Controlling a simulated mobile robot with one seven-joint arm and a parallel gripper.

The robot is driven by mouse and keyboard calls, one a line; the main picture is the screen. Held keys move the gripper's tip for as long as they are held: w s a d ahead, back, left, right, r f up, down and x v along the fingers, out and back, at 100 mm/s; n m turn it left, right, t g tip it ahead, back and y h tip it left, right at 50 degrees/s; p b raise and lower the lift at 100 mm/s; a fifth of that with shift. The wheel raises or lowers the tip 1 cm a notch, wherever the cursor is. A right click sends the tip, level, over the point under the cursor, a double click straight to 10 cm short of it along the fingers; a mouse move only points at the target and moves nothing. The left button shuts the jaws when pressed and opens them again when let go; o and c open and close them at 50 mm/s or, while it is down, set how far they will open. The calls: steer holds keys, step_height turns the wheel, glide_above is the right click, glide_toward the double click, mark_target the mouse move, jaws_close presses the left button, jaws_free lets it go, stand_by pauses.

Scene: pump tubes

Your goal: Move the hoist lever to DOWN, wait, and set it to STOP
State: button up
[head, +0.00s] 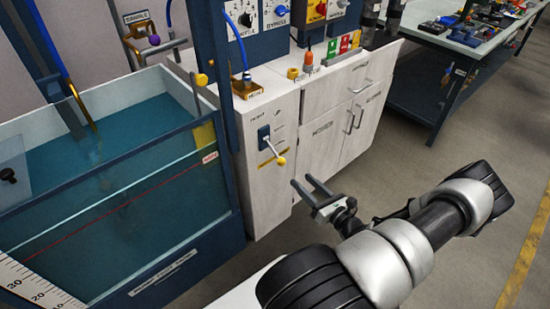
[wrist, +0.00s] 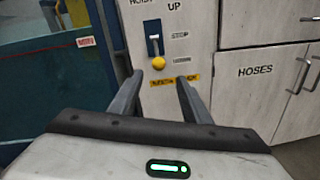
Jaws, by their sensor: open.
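The hoist lever (head: 272,148) sits on a dark blue plate on the white cabinet's end panel. Its arm slants out and down to a yellow ball knob (head: 281,161). In the wrist view the knob (wrist: 158,63) hangs at the plate's lower end, about level with the lower side label; UP is printed above. My gripper (head: 301,180) is open and empty, apart from the lever, to the knob's lower right in the head view. In the wrist view the knob appears just beyond and between the fingertips (wrist: 160,80).
A glass-fronted water tank (head: 120,215) stands left of the panel, with a blue post (head: 213,80) between them. Cabinet doors with handles (head: 349,121) are to the right. A workbench (head: 450,45) stands at the back right. Open floor (head: 400,165) lies around my arm.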

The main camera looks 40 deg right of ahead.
mark_target(274, 152)
steer(key=w+b, duration=0.3)
steer(key=w, duration=1.3)
steer(key=shift+w, duration=0.4)
steer(key=shift+a, duration=0.1)
jaws_close()
